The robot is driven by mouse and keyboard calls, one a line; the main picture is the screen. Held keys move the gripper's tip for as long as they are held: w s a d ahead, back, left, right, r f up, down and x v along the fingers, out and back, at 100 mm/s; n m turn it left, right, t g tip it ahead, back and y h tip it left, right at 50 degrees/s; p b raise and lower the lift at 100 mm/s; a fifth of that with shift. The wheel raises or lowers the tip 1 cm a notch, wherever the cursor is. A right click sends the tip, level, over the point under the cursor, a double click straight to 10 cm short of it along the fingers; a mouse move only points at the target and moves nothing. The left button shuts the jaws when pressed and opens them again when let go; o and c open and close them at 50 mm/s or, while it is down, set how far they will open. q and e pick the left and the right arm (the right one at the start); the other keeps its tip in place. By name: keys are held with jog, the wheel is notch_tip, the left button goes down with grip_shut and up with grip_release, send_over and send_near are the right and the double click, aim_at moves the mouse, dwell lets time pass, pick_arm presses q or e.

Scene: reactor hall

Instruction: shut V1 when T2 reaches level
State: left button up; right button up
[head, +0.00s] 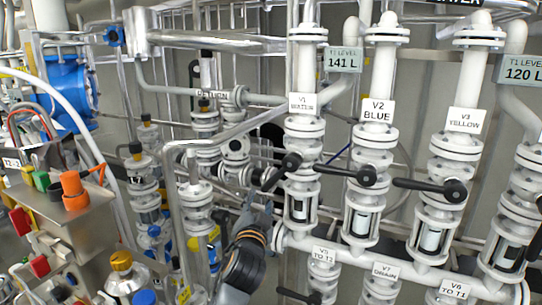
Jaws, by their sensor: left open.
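Valve V1 (303,131), labelled WATER, stands on a white vertical pipe right of centre. Its black lever (279,173) slants down to the left from the pivot. My left gripper (259,203) is open, just below the lever's lower end; I cannot tell whether it touches the lever. My left forearm comes up from the bottom. A level display (343,60) above V1 reads 141 L. Another display (523,70) at the right edge reads 120 L. Their small tank labels are hard to read, so I cannot tell which is T2. My right gripper is not in view.
Valves V2 BLUE (377,139) and V3 YELLOW (456,152) stand to the right, with black levers pointing left. A lower pipe (400,270) carries more labelled valves. A bent grey pipe (173,205) stands left of my arm. A metal box (85,235) is at lower left.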

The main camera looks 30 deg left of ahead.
aim_at(270, 184)
pick_arm(q)
jog(key=shift+m+h, duration=0.6)
jog(key=shift+h, duration=0.2)
jog(key=p+x, duration=0.2)
jog(key=x, duration=0.1)
jog(key=p+x, duration=0.2)
jog(key=x, duration=0.1)
jog(key=p+x, duration=0.1)
jog(key=x, duration=0.3)
jog(key=shift+w+d+r+p, duration=0.15)
jog(key=shift+d+r+p, duration=0.1)
jog(key=shift+d+p, duration=0.15)
jog(key=shift+x, duration=0.85)
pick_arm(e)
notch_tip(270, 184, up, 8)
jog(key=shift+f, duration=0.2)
pick_arm(q)
jog(key=shift+f, duration=0.1)
jog(key=shift+c, duration=0.2)
grip_shut()
